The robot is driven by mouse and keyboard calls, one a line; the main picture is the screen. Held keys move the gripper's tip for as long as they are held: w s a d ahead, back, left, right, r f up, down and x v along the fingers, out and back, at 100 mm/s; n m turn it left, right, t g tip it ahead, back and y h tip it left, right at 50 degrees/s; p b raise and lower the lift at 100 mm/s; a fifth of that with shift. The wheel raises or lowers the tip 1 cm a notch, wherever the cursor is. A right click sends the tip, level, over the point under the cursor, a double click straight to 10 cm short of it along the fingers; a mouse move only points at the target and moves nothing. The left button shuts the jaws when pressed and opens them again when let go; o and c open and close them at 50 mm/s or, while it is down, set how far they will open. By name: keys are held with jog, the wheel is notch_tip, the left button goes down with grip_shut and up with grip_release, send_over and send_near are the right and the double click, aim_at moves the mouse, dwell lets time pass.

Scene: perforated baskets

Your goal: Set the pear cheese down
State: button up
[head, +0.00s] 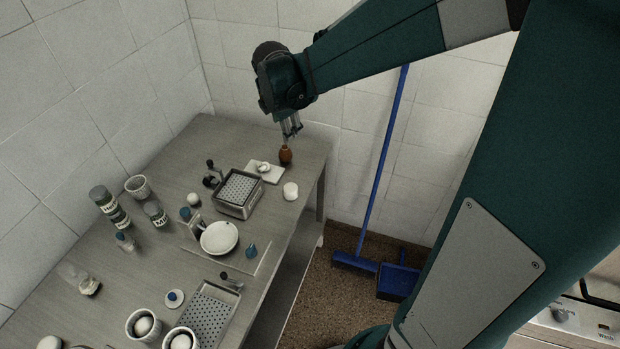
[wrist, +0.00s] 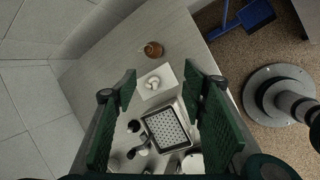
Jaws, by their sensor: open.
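The brown, pear-shaped cheese (head: 286,155) stands on the table (head: 225,140) near its far right corner, behind a small white board (head: 263,173). It also shows in the wrist view (wrist: 153,49), beyond the board and clear of both fingers. My gripper (head: 291,132) is just above the pear cheese in the head view. In the wrist view my gripper (wrist: 160,86) is open, with its fingers spread wide and nothing between them held.
A white lump (head: 263,167) lies on the board. A perforated metal basket (head: 238,191) stands nearer, with a white round piece (head: 290,191) to its right. Jars, cups and a white bowl (head: 219,238) crowd the nearer table. A blue broom (head: 383,165) leans at the wall.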

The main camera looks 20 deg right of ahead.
jog(key=s+a+r+m+t, duration=0.1)
jog(key=s+r+m, duration=0.1)
jog(key=s+m, duration=0.4)
jog(key=s+a+r+m+t+y, duration=0.1)
jog(key=s+a+r+m, duration=0.1)
jog(key=s+m, duration=0.5)
jog(key=s+a+r+m+t+y, duration=0.1)
jog(key=s+m, duration=0.6)
jog(key=s, duration=0.9)
jog(key=shift+a+r, duration=0.45)
jog(key=shift+r, duration=0.5)
